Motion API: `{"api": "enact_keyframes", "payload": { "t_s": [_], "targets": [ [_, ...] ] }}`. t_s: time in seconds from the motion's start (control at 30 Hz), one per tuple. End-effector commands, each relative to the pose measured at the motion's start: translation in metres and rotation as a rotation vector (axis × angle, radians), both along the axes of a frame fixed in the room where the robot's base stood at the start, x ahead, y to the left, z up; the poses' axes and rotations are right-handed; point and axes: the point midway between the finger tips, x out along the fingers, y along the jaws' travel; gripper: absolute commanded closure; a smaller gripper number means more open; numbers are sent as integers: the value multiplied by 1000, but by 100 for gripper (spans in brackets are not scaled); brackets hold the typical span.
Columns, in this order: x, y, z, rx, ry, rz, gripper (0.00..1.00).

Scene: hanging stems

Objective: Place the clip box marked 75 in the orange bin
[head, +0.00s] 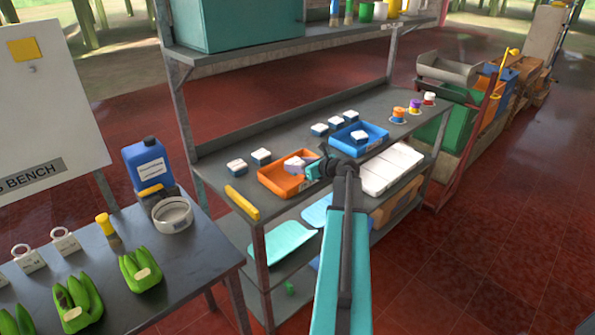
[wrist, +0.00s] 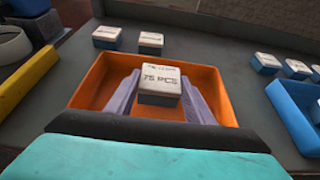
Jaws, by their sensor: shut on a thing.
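The clip box marked 75 (wrist: 160,82) has a white lid reading "75 PCS" and a dark lower body. My gripper (wrist: 160,98) is shut on it, with a pale purple finger on each side. In the wrist view the box shows over the orange bin (wrist: 88,88), within its rim. I cannot tell whether the box touches the bin's floor. In the head view my gripper (head: 303,168) is at the orange bin (head: 272,181), with the white-topped box (head: 293,162) at its tip.
Two similar boxes (head: 237,166) stand behind and left of the orange bin. Several more stand by the blue bin (head: 375,133), one inside it. A yellow object (head: 242,202) lies at the bench's front left edge. White trays (head: 391,168) lie right of my arm.

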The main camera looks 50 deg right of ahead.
Motion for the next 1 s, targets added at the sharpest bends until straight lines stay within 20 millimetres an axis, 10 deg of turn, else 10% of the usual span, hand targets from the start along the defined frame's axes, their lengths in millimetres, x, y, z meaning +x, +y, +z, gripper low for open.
{"api": "enact_keyframes", "payload": {
  "t_s": [0.73, 0.8, 1.0],
  "targets": [
    [-1, -1, -27, -1, 0, -2, 74],
    [-1, -1, -27, -1, 0, -2, 44],
    [-1, -1, -27, -1, 0, -2, 33]
  ]
}}
